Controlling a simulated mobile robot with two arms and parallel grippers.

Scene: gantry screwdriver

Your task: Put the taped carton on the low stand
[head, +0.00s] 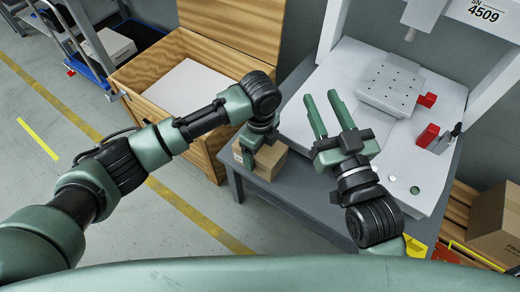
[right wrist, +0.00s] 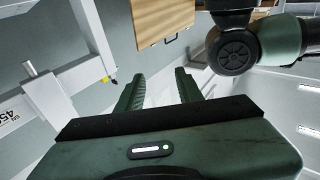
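A small brown carton (head: 270,162) shows at the left end of the grey table (head: 290,192) in the head view. My left gripper (head: 258,147) is directly over it, fingers pointing down at its top. The fingertips are partly hidden, so I cannot tell whether they clamp it or whether the carton touches the table. My right gripper (head: 328,115) is open and empty above the white machine base; its separated fingers also show in the right wrist view (right wrist: 160,90). I cannot identify a separate low stand with certainty.
A white gantry machine (head: 335,75) with a drilled plate (head: 393,83) and red blocks (head: 427,100) occupies the table. A large wooden crate (head: 150,70) stands behind left. Another carton (head: 495,220) sits at the right.

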